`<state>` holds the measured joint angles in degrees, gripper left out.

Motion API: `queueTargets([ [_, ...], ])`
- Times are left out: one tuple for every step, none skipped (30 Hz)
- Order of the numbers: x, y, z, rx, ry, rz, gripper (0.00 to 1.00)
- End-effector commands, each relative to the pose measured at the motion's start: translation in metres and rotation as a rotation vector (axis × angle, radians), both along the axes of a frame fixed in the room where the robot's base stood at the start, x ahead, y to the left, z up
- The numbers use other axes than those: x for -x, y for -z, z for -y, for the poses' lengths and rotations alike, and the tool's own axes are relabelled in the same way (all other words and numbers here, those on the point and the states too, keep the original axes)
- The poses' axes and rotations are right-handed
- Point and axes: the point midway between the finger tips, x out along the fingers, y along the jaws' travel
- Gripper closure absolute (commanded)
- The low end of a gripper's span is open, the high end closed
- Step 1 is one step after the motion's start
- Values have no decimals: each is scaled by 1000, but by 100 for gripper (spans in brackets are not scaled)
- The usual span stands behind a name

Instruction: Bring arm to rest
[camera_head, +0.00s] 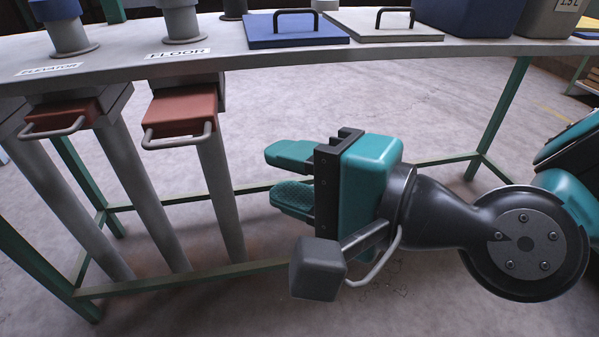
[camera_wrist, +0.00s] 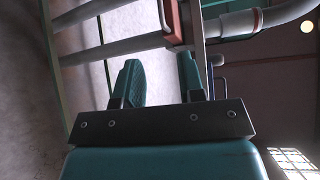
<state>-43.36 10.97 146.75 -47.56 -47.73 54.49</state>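My gripper (camera_head: 278,178) is in the middle of the head view, in front of the table and below its top. Its two teal fingers point left and stand apart, with nothing between them. In the wrist view the gripper (camera_wrist: 162,80) also shows its two fingers apart and empty. A red slide gate with a grey handle (camera_head: 178,112) sits under the FLOOR label, left of the fingers and apart from them. A second red slide gate (camera_head: 62,118) sits under the ELEVATOR label further left.
The grey table top (camera_head: 350,58) runs across the back on green legs (camera_head: 500,105). On it are a blue lid (camera_head: 295,30), a light lid (camera_head: 385,24) and dark bins (camera_head: 470,15). Grey pipes (camera_head: 222,195) slope down below the gates. Open floor (camera_head: 420,120) shows beneath the table.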

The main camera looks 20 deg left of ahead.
Motion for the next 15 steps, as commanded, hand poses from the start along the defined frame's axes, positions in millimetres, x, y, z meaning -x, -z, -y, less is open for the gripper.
queueTargets([
  [0,0,0,0,0,0,64],
  [0,0,0,0,0,0,64],
  [0,0,0,-1,0,0,64],
  [0,0,0,-1,0,0,64],
  [0,0,0,-1,0,0,64],
  [0,0,0,-1,0,0,64],
  [0,0,0,0,-1,1,64],
  [0,0,0,3,-2,4,64],
  [0,-1,1,13,-7,15,64],
  [-1,-1,3,29,-14,28,64],
  [-1,-2,5,50,-23,47,64],
  [-2,-1,9,91,-42,82,64],
  [-4,-1,14,129,-59,114,64],
  [-4,-1,19,176,-82,150,64],
  [-6,1,29,249,-116,204,64],
])
